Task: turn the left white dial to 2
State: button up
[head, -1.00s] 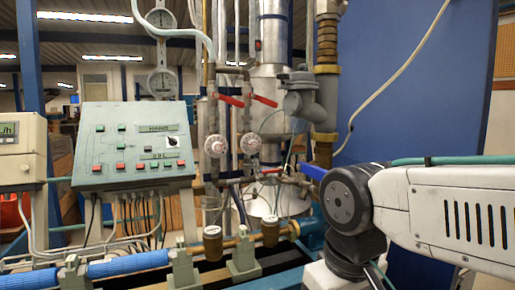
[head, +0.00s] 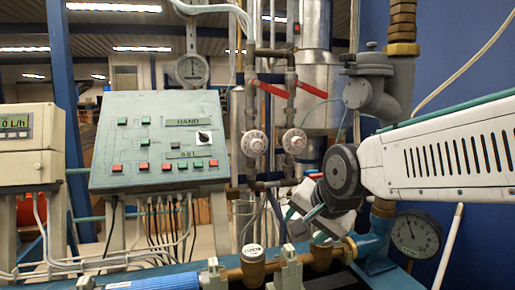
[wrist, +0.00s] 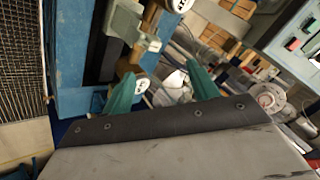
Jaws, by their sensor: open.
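The left white dial (head: 254,143) is a round white knob with a reddish centre, mounted on a vertical pipe right of the control panel. A similar right white dial (head: 294,141) sits beside it. My gripper (head: 305,226) is below and right of both dials, apart from them, with its teal fingers spread and pointing down-left. In the wrist view my gripper (wrist: 160,72) is open, with nothing held between the fingers. A white dial (wrist: 269,98) shows at the right of that view, outside the fingers. The dial's number marks are too small to read.
A sloped control panel (head: 160,140) with buttons stands left of the dials. Red lever handles (head: 271,90) are above them. A round gauge (head: 415,235) is at the right.

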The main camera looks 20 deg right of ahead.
jog(key=w+r+m+t, duration=0.3)
jog(key=w+m, duration=0.2)
jog(key=w, duration=0.2)
jog(key=w+r+m+t, duration=0.3)
jog(key=w+m, duration=0.1)
jog(key=w, duration=0.4)
jog(key=m+t, duration=0.4)
jog(key=m, duration=0.4)
send_near(258, 146)
jog(key=w, duration=0.1)
jog(key=shift+h, duration=0.3)
jog(key=w, duration=0.7)
jog(key=shift+w+a+f, duration=0.15)
jog(key=shift+w+a, duration=0.05)
jog(key=shift+w, duration=0.15)
jog(key=shift+n, duration=0.3)
jog(key=c, duration=1)
